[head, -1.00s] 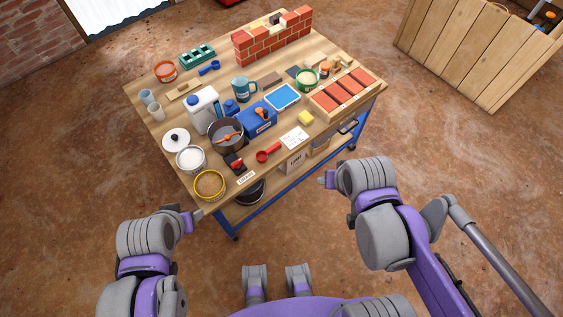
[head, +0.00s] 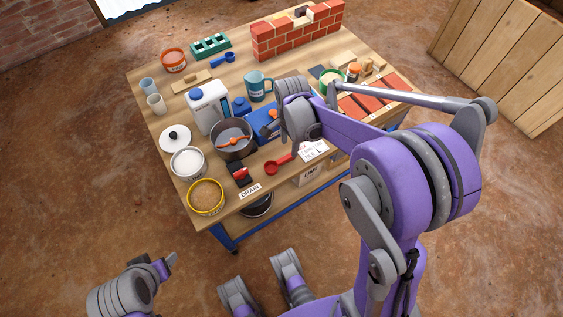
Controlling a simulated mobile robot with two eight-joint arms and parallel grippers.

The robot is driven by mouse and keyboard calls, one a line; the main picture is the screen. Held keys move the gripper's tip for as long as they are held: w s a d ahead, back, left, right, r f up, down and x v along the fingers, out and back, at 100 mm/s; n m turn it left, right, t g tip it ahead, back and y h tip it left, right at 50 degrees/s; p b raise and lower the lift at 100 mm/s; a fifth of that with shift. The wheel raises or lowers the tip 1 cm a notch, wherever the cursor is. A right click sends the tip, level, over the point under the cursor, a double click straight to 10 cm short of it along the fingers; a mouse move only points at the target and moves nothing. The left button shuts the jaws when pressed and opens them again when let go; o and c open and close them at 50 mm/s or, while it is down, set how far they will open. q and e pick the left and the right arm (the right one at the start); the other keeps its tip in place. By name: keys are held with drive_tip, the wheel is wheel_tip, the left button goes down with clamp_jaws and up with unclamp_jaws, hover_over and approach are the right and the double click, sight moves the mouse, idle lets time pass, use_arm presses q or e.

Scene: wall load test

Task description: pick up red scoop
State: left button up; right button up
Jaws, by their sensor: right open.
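The red scoop (head: 278,165) lies near the front edge of the table, its handle running to the right towards a white paper card. My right gripper (head: 290,138) is over the table just above and behind the scoop in the picture, open and apart from it. Its fingers are mostly hidden by my own wrist. My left gripper (head: 167,264) is off the table at the lower left, away from the scoop; I cannot tell whether its jaws are open.
The wooden table (head: 232,72) is crowded. A dark pot (head: 235,146), a yellow-rimmed tub (head: 205,197), a white jug (head: 207,106) and a teal mug (head: 257,85) stand left of and behind the scoop. A brick wall (head: 297,35) stands at the back. A DRAIN label (head: 250,191) lies at the front edge.

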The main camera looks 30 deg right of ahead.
sight(288, 156)
drive_tip(key=f, duration=0.3)
drive_tip(key=f+b, duration=0.1)
drive_tip(key=f, duration=0.2)
drive_tip(key=shift+w+f, duration=0.2)
drive_tip(key=shift+f, duration=0.05)
drive_tip(key=shift+c, duration=0.3)
clamp_jaws()
